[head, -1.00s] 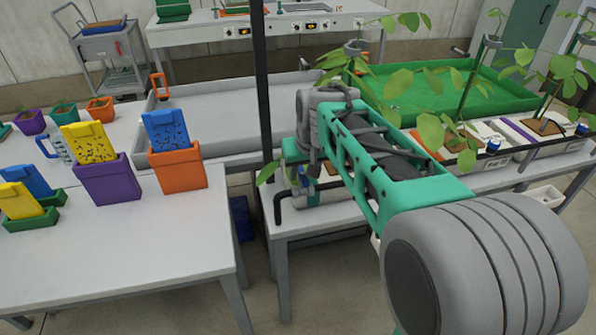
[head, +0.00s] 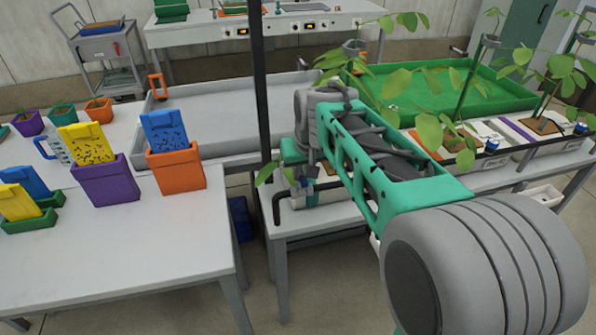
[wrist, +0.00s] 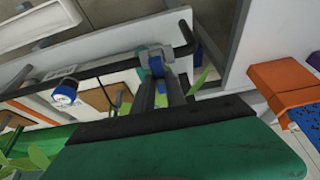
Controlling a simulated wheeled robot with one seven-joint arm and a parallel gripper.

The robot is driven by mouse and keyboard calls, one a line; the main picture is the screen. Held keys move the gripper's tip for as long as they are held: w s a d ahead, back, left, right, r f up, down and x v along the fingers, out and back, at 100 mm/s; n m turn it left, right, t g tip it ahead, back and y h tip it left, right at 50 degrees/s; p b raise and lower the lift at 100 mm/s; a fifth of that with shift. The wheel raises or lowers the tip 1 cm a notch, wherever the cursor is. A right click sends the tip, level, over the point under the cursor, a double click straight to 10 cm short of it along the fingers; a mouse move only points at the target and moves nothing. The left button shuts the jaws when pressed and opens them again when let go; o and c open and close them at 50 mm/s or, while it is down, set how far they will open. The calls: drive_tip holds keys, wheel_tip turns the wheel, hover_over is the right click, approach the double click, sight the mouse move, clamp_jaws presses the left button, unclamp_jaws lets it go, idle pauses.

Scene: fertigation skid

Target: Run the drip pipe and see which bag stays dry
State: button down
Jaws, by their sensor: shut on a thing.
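The black drip pipe (head: 547,144) runs along the front of the white grow bags (head: 518,162), which hold staked plants. It also crosses the wrist view (wrist: 100,70) and bends at its end. Blue caps (head: 491,145) sit along it; one shows in the wrist view (wrist: 64,92). My gripper (head: 303,186) is low at the pipe's left end, partly hidden by my arm. In the wrist view its fingers (wrist: 168,88) are shut on a small blue part (wrist: 154,68) at the pipe, seemingly a valve handle. I cannot tell whether any bag is wet or dry.
A near table (head: 130,245) at left holds purple (head: 108,182) and orange (head: 177,171) holders with yellow and blue cards. A grey tray (head: 225,125) and a green tray (head: 445,95) lie behind. A dark upright post (head: 261,80) stands left of my gripper.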

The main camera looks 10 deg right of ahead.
drive_tip(key=shift+n, duration=0.3)
drive_tip(key=n, duration=0.1)
drive_tip(key=n+y, duration=0.1)
drive_tip(key=n+p, duration=0.1)
drive_tip(key=n, duration=0.1)
drive_tip(key=shift+d+r+y, duration=0.1)
drive_tip(key=shift+d+y, duration=0.15)
drive_tip(key=shift+y, duration=0.15)
drive_tip(key=n+p, duration=0.1)
drive_tip(key=n, duration=0.1)
drive_tip(key=n+g+y+p, duration=0.1)
drive_tip(key=shift+w+d+n, duration=0.15)
drive_tip(key=shift+n, duration=0.25)
drive_tip(key=n+g+y+p, duration=0.1)
drive_tip(key=n+p, duration=0.1)
drive_tip(key=n, duration=0.2)
drive_tip(key=shift+w, duration=0.15)
drive_tip(key=shift+w+d+n+g+y+p, duration=0.15)
drive_tip(key=shift+n+g+p, duration=0.3)
drive_tip(key=shift+n, duration=0.45)
drive_tip(key=shift+a+n+g+y+p, duration=0.1)
drive_tip(key=shift+n+g+y+p, duration=0.25)
drive_tip(key=shift+n, duration=0.55)
drive_tip(key=c, duration=1.4)
unclamp_jaws()
drive_tip(key=shift+o, duration=0.2)
